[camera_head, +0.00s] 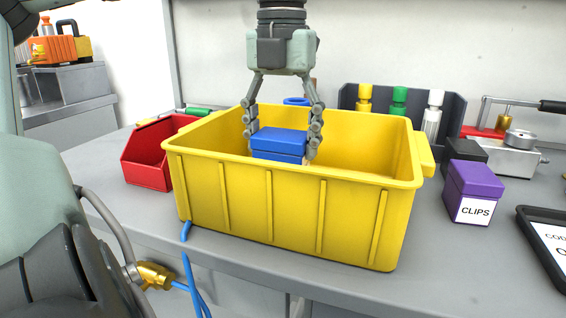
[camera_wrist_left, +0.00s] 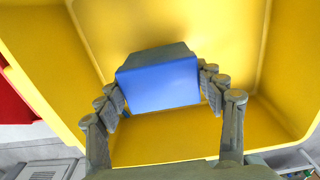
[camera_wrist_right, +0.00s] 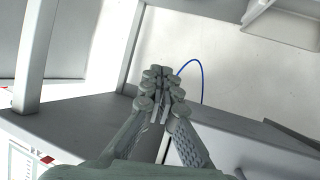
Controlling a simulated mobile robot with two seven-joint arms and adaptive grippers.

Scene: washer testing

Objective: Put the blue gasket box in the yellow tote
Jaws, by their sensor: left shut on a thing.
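The blue gasket box (camera_head: 279,140) is between the fingers of my left gripper (camera_head: 281,138), inside the yellow tote (camera_head: 290,208). Its top shows above the tote's front wall; its lower part is hidden, so I cannot tell whether it touches the floor. In the left wrist view the left gripper (camera_wrist_left: 163,92) has its fingers on both sides of the blue box (camera_wrist_left: 158,84), with the yellow tote (camera_wrist_left: 165,138) all around. My right gripper (camera_wrist_right: 161,100) shows only in the right wrist view, its fingers together and empty.
A red bin (camera_head: 150,160) stands left of the tote. A purple box marked CLIPS (camera_head: 473,190), a dark box (camera_head: 465,152) and a black tray (camera_head: 545,240) are to the right. A rack (camera_head: 450,112) with coloured bottles stands behind. A blue hose (camera_head: 188,262) hangs at the front.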

